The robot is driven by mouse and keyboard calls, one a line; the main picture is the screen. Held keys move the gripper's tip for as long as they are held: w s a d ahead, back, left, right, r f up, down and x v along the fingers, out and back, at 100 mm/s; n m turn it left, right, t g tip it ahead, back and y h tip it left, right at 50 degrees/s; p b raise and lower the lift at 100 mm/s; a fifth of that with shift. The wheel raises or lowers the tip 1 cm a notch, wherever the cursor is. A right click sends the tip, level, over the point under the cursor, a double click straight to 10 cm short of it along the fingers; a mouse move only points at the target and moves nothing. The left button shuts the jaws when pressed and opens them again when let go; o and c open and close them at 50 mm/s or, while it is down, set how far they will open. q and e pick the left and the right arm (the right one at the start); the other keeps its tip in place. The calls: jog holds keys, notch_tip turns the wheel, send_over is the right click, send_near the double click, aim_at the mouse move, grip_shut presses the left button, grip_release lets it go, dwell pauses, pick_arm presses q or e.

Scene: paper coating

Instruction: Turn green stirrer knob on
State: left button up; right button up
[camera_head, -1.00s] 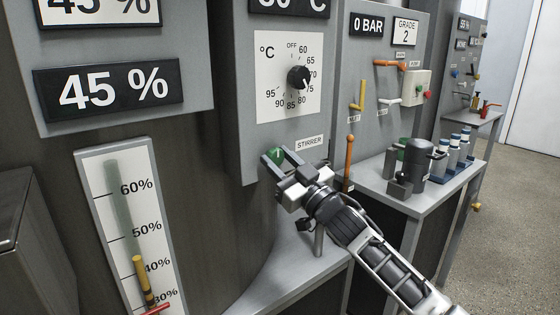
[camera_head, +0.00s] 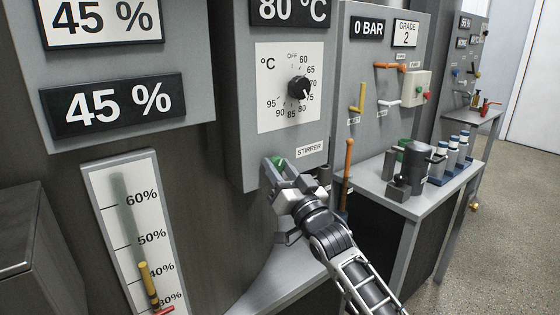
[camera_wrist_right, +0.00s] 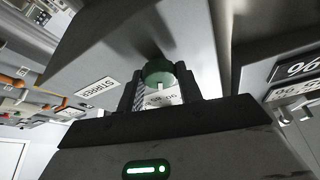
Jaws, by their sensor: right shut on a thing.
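The green stirrer knob (camera_head: 279,160) sits low on the grey panel with the temperature dial, left of the STIRRER label (camera_head: 309,149). My right gripper (camera_head: 276,166) reaches it from the lower right, and its two fingers close around the knob, hiding much of it. In the right wrist view the green knob (camera_wrist_right: 158,70) stands between the two dark fingertips, with a pale marking below it that I cannot read clearly. The STIRRER label (camera_wrist_right: 95,87) shows at the left there. My left gripper is not in view.
Above the knob is the black temperature dial (camera_head: 299,88). An orange lever (camera_head: 347,162) stands right of my gripper, near a grey bench (camera_head: 425,200) with a dark pump and several bottles. A percentage gauge (camera_head: 130,220) is at the left.

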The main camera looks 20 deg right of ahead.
jog(key=m+h+p, duration=0.1)
jog(key=m+p, duration=0.1)
jog(key=m, duration=0.1)
jog(key=m+h+p, duration=0.1)
jog(key=m+p, duration=0.1)
jog(key=m, duration=0.1)
jog(key=shift+a+r+g+h, duration=0.1)
jog(key=shift+r+g+h, duration=0.1)
jog(key=shift+g+h, duration=0.15)
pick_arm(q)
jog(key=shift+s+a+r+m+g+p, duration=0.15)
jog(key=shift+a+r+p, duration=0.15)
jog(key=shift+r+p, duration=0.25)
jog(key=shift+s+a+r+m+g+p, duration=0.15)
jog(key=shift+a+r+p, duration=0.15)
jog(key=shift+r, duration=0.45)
pick_arm(e)
jog(key=shift+f+m+h, duration=0.1)
jog(key=shift+m+h, duration=0.55)
jog(key=shift+m, duration=0.55)
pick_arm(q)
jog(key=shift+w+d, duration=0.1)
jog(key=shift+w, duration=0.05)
pick_arm(e)
jog(key=shift+m, duration=0.3)
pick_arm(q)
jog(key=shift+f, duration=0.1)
pick_arm(e)
jog(key=o, duration=1)
jog(key=shift+s, duration=0.1)
